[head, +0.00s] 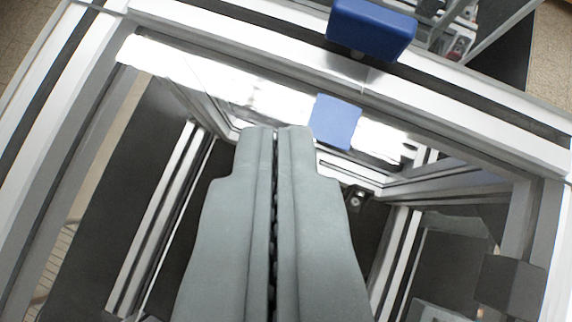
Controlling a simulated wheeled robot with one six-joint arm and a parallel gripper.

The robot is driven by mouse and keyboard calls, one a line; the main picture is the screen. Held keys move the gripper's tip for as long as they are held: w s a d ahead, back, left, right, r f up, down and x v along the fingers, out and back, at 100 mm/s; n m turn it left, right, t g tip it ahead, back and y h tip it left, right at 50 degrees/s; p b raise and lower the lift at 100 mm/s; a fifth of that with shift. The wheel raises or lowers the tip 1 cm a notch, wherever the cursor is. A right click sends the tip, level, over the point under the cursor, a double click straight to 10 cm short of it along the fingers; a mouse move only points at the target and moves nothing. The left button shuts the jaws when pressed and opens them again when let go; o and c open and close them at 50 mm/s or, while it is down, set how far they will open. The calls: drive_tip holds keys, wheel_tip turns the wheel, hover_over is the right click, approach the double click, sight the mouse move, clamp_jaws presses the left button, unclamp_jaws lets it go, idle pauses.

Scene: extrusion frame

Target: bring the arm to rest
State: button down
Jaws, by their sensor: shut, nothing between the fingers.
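My gripper (276,130) reaches up from the bottom middle of the head view. Its two long grey fingers lie side by side with only a thin dark slit between them, and nothing is held. The fingertips appear in front of the inside of an extrusion frame (480,90), whose bars run across the top and down both sides. I cannot tell how far the fingertips are from the frame's parts. The fingers hide the middle of the frame's inside.
A dark blue block (371,28) sits on the top bar. A lighter blue patch (336,122) shows below it, just right of the fingertips. A dark grey block (510,283) is at the lower right. Dark panels (110,190) lie to the left. Tan floor shows at the corners.

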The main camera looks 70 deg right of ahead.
drive_tip(key=a+r, duration=0.4)
drive_tip(key=a, duration=0.1)
drive_tip(key=shift+a+r, duration=0.15)
drive_tip(key=shift+r, duration=0.05)
drive_tip(key=s+a+f+n+t+y, duration=0.1)
drive_tip(key=s+a+n+t+y, duration=0.3)
drive_tip(key=s, duration=0.7)
drive_tip(key=s+a+f+n+t+y, duration=0.15)
drive_tip(key=s+a+n+t, duration=0.3)
drive_tip(key=s, duration=0.75)
drive_tip(key=s+a+f+n+t+y, duration=0.1)
drive_tip(key=s+a+f+n+t, duration=0.1)
drive_tip(key=s+f, duration=0.8)
drive_tip(key=s+a+f+n+t+y, duration=0.2)
drive_tip(key=s+a+f+t, duration=0.1)
drive_tip(key=s+f, duration=0.7)
drive_tip(key=s, duration=0.4)
drive_tip(key=shift+n, duration=0.35)
drive_tip(key=c, duration=2.2)
unclamp_jaws()
